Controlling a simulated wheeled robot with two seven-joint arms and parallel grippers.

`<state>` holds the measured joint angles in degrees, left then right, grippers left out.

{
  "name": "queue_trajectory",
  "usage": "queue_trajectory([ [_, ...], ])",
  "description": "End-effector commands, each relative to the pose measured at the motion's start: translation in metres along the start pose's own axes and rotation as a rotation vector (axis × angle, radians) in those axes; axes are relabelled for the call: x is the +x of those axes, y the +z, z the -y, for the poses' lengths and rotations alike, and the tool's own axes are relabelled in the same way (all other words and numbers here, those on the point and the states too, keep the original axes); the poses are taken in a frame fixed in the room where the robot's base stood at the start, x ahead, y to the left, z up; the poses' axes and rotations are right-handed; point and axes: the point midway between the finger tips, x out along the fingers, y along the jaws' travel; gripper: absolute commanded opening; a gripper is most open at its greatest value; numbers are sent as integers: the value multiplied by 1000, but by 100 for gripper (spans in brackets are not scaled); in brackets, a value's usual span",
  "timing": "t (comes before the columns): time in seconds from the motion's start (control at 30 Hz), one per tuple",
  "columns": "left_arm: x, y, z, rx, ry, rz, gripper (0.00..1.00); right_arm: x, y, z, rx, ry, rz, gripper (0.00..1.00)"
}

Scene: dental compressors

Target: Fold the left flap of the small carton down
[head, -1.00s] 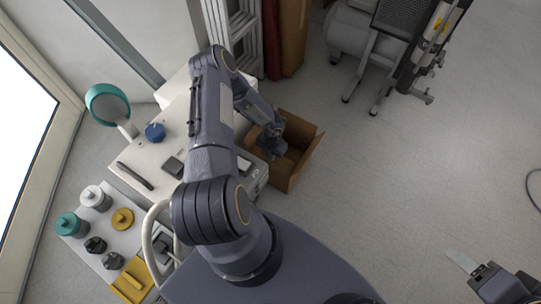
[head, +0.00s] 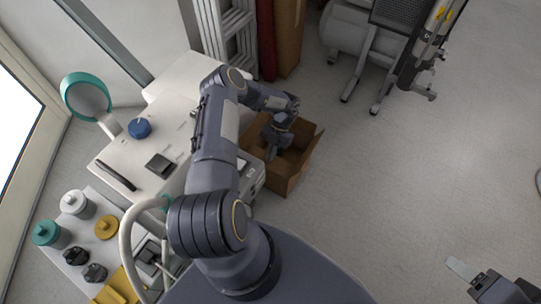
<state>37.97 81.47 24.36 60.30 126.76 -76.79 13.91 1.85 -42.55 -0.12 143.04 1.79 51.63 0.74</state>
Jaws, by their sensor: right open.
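The small carton (head: 290,178) is a brown open-topped box on the floor, just right of the white bench. Its right-hand flap (head: 317,140) stands up and leans outward. My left gripper (head: 272,152) points down at the carton's opening, near its left side. My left arm and gripper hide most of the carton's left flap, and I cannot tell whether the fingers are open or touch the cardboard. My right gripper (head: 468,277) is at the lower right, open and far from the carton.
The white bench (head: 140,165) holds a blue knob, a dark pen-like tool and a magnifier lamp (head: 88,97). Jars (head: 74,203) stand at the lower left. A ladder (head: 228,35) and a tall brown carton (head: 289,35) stand behind.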

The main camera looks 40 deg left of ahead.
Motion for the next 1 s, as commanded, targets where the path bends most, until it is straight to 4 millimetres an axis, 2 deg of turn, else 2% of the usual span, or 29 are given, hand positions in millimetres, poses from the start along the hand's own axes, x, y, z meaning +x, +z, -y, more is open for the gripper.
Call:
queue_trajectory([
  [0.37, 0, 1, 0, -1, 1, -2, 0, 1, 0, 0, 0, 0, 0, 62],
  [0.57, 0, 1, 0, -1, 1, -3, 25, 1, 0, 0, 0, 0, 0, 62],
  [0.83, -1, 0, 0, -1, 1, -4, 25, 0, 0, 0, 0, 0, 0, 62],
  [1.0, -20, 0, 0, -1, 1, -1, 25, -5, -3, 2, 0, 0, 0, 62],
])
